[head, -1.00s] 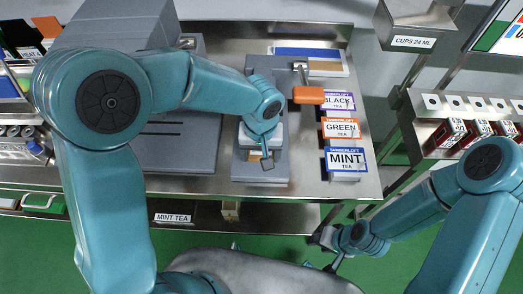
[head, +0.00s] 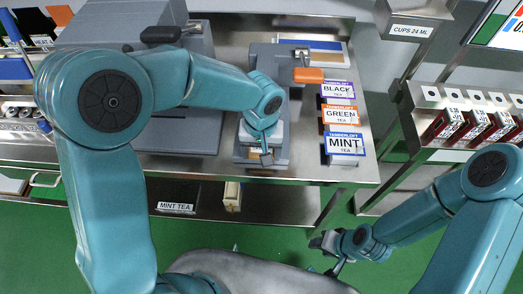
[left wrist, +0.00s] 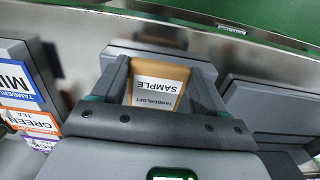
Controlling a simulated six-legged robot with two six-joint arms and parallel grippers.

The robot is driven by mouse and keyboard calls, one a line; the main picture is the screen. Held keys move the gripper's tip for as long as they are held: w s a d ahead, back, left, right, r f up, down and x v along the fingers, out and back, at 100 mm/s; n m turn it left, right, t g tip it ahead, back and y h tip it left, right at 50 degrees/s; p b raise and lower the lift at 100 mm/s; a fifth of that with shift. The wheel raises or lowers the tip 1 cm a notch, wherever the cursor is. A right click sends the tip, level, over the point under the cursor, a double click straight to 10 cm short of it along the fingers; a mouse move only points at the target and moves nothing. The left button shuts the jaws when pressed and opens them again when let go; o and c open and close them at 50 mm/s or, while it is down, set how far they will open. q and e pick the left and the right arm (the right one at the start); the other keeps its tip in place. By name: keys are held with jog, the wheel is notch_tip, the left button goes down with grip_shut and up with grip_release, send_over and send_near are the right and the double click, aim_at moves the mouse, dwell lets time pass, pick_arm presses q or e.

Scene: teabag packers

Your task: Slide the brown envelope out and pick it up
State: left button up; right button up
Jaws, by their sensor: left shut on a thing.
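The brown envelope (left wrist: 160,82), with a white SAMPLE label, is between the two fingers of my left gripper (left wrist: 158,88) in the left wrist view. The gripper is shut on its sides. In the head view my left gripper (head: 264,150) is low over the front of the grey sealing device (head: 244,157); the arm and fingers hide most of the envelope there. I cannot tell whether the envelope is clear of the device. My right gripper (head: 326,252) is off the table's front edge, with its fingers apart and nothing seen between them.
The orange handle (head: 309,75) stands at the device's back right. BLACK, GREEN and MINT tea boxes (head: 345,145) line the right side of the steel table (head: 210,168). A large grey machine (head: 180,135) is to the left. Green floor lies in front.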

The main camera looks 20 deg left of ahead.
pick_arm(q)
jog(key=o, duration=1.1)
jog(key=shift+w+a, duration=0.1)
jog(key=shift+w, duration=0.05)
jog(key=shift+c, duration=0.2)
notch_tip(320, 180, up, 16)
jog(key=shift+r, duration=0.15)
